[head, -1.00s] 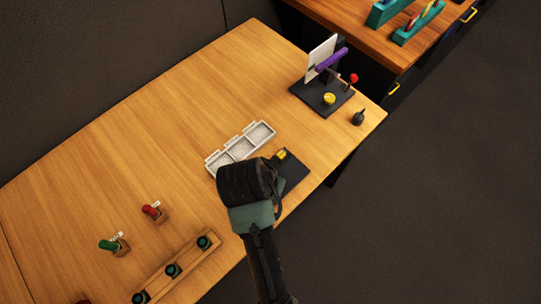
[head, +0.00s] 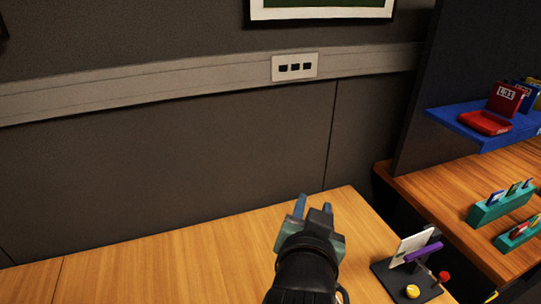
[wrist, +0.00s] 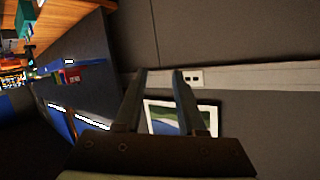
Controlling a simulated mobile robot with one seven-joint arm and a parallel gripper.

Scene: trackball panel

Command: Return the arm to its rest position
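My gripper (head: 313,209) is raised in front of me at the lower middle of the head view, pointing away toward the grey wall. Its two fingers stand apart with nothing between them. In the wrist view the gripper (wrist: 157,75) also shows two separated fingers, with the wall and a framed picture (wrist: 180,119) beyond them. My arm hides part of the wooden table (head: 180,265) below. A trackball panel as such cannot be made out; a dark stand (head: 392,279) with a yellow ball (head: 412,291), a purple bar and a red knob is at the lower right.
A wall rail with a socket plate (head: 295,67) runs across the back. At right, a second wooden table (head: 440,205) holds teal racks (head: 500,205), and a blue shelf (head: 480,128) carries red bins. The space around my gripper looks clear.

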